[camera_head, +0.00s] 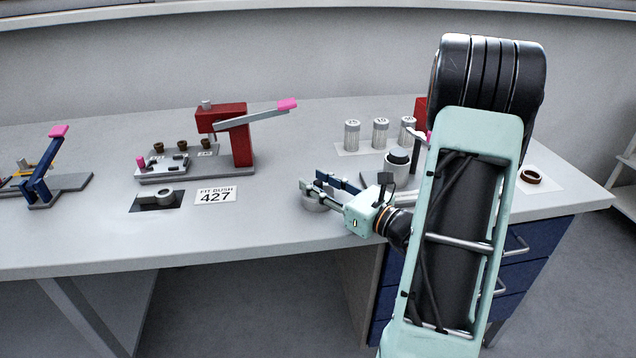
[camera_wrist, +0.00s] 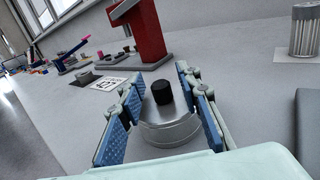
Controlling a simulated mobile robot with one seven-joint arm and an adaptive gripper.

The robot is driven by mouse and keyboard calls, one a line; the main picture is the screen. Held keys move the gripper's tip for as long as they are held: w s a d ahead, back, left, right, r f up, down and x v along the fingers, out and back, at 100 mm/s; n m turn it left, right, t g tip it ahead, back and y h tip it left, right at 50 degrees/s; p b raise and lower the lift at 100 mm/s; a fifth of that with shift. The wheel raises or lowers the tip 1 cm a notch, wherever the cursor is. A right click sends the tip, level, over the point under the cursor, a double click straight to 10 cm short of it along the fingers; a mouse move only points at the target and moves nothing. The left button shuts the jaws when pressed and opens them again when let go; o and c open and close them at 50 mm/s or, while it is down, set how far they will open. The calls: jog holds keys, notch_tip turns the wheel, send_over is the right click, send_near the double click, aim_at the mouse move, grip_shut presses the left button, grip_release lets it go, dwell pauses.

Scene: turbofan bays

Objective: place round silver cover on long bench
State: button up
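The round silver cover (camera_wrist: 168,125) has a short black knob on top. In the wrist view it sits upright between the two blue-padded fingers of my gripper (camera_wrist: 166,98), with the pads close to its sides. Whether both pads press on it I cannot tell. In the head view the cover (camera_head: 315,204) shows below the fingertips of my gripper (camera_head: 312,183), near the front edge of the long grey bench (camera_head: 250,225). Its upper part is hidden there by the near finger. Whether its base touches the bench I cannot tell.
A red lever press (camera_head: 235,140) with a grey fixture plate stands left of the gripper. A "FIT BUSH 427" label (camera_head: 215,195) and a dark pad with a grey ring (camera_head: 158,199) lie before it. Silver cylinders (camera_head: 380,132) stand behind. The front bench strip left of the gripper is clear.

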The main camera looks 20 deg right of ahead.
jog(key=shift+r, duration=0.1)
jog(key=shift+s+d+r, duration=0.1)
jog(key=p+v, duration=0.1)
jog(key=v, duration=1)
jog(key=shift+s+d, duration=0.15)
jog(key=shift+s, duration=0.2)
